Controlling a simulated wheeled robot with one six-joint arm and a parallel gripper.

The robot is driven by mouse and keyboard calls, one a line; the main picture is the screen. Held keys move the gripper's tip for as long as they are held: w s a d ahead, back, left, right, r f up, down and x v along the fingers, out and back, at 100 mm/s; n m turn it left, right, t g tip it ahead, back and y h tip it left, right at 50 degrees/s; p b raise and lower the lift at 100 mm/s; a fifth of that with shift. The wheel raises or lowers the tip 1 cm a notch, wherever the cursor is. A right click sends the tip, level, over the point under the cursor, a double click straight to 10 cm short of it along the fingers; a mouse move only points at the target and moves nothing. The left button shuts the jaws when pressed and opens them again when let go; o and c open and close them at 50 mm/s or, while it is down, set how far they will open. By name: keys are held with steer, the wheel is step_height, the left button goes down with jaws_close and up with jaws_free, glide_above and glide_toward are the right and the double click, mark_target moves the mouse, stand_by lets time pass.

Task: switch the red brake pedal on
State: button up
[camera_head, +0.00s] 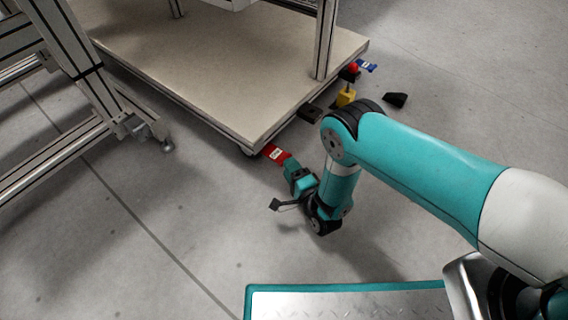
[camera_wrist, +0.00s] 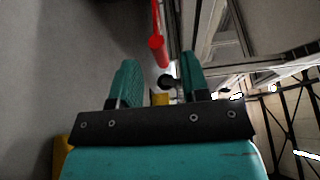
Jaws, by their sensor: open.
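The red brake pedal (camera_head: 275,153) is a flat red tab with a white label, low at the near corner of the cart. My gripper (camera_head: 291,168) is just in front of it, close to the floor, and hides part of its near end. I cannot tell whether they touch. In the wrist view my gripper (camera_wrist: 158,68) has its two teal fingers apart with nothing held between them. A red part (camera_wrist: 157,45) with a rounded end shows just beyond the fingertips. I cannot tell the pedal's on or off position.
The cart's beige deck (camera_head: 215,75) lies behind the pedal. A blue tab (camera_head: 367,66), a yellow part (camera_head: 346,98) and a dark wedge (camera_head: 395,100) are at its right side. A metal frame (camera_head: 75,60) stands at left. The floor in front is clear.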

mark_target(282, 157)
steer(key=b+x, duration=0.2)
steer(key=x, duration=0.2)
steer(key=shift+f, duration=0.15)
steer(key=shift+w+a, duration=0.25)
steer(key=shift+w, duration=0.15)
